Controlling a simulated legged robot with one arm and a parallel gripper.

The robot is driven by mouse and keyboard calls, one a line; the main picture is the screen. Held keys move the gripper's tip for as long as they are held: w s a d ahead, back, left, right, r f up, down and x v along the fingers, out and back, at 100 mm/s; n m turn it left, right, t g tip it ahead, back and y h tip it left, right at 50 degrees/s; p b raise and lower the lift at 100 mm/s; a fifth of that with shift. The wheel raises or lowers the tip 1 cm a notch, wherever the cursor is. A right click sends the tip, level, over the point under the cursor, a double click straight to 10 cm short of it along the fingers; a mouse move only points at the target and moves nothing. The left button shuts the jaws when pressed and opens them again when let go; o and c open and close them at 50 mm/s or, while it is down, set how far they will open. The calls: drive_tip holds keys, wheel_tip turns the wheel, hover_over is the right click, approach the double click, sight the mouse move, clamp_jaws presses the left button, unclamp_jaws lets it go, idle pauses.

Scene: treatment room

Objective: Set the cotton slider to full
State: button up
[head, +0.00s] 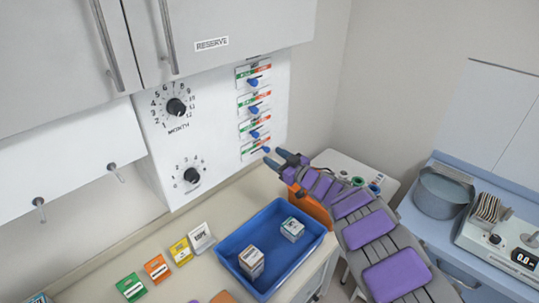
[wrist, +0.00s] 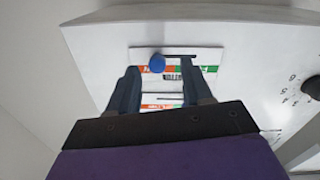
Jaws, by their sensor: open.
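The lowest of several slider plates on the white wall panel has a blue knob (head: 266,149). In the wrist view the same kind of knob (wrist: 157,63) sits toward the left, red end of its slot, with green to the right. The plate's label (wrist: 173,77), partly hidden by a finger, appears to read cotton. My gripper (head: 287,159) is open and empty, just right of the lowest knob in the head view. In the wrist view my fingertips (wrist: 160,70) stand either side of the knob's line, with no clear contact.
More sliders (head: 254,109) are stacked above. Two dials (head: 177,107) are on the panel's left. Below are a blue tray (head: 228,252) with two small boxes and several coloured boxes on the counter. A cabinet marked RESERVE (head: 212,44) overhangs the panel.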

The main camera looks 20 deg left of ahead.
sight(268, 152)
drive_tip(key=shift+w+a+r, duration=0.2)
drive_tip(key=shift+w+a, duration=0.5)
drive_tip(key=shift+a, duration=0.05)
drive_tip(key=shift+a+f, duration=0.15)
drive_tip(key=shift+a, duration=0.4)
drive_tip(key=shift+d, duration=0.3)
drive_tip(key=c, duration=0.6)
clamp_jaws()
